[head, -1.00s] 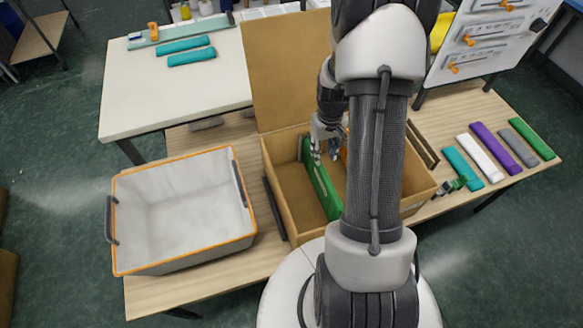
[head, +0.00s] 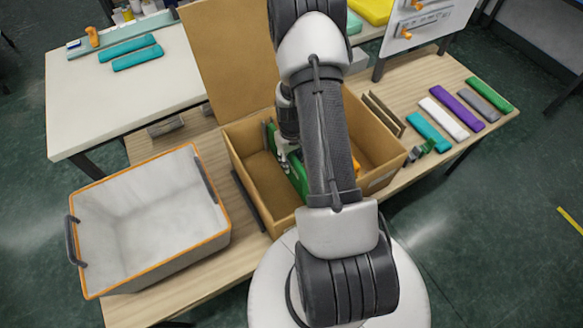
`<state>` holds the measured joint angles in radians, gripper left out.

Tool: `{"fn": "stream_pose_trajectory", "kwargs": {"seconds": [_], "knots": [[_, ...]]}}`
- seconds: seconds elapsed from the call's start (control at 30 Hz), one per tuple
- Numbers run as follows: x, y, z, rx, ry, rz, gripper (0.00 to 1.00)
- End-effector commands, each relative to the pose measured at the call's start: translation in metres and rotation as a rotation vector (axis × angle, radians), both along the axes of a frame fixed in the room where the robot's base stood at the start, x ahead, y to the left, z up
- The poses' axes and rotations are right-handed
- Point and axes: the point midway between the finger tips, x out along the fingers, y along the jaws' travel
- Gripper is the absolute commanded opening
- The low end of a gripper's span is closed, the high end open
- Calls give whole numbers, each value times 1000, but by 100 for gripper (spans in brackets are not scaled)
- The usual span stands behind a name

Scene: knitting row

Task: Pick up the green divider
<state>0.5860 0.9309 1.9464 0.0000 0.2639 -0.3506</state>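The green divider (head: 299,178) stands upright inside the open cardboard box (head: 249,195). Part of it is hidden behind my arm. My gripper (head: 287,163) is down inside the box at the upper part of the divider. Its fingers look to be at the divider, but my arm covers much of them. I cannot tell whether they are closed on it. A bit of orange (head: 356,166) shows in the box to the right of my arm.
A white bin with an orange rim (head: 213,239) stands left of the box. Teal, white, purple, grey and green bars (head: 490,94) lie on the table to the right. The box's raised flap (head: 228,60) stands behind the gripper.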

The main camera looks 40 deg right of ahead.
Motion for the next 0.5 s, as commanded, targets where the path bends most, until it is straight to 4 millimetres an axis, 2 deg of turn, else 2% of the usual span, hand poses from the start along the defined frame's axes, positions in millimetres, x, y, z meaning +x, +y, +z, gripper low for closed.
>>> {"fn": "stream_pose_trajectory", "kwargs": {"seconds": [0.03,0.2,0.43,0.5], "knots": [[-2,0,-12,2,3,-1,32],[-2,0,-33,0,2,0,32],[-1,-1,-33,0,0,0,32],[-1,-1,-33,0,0,0,27]]}}
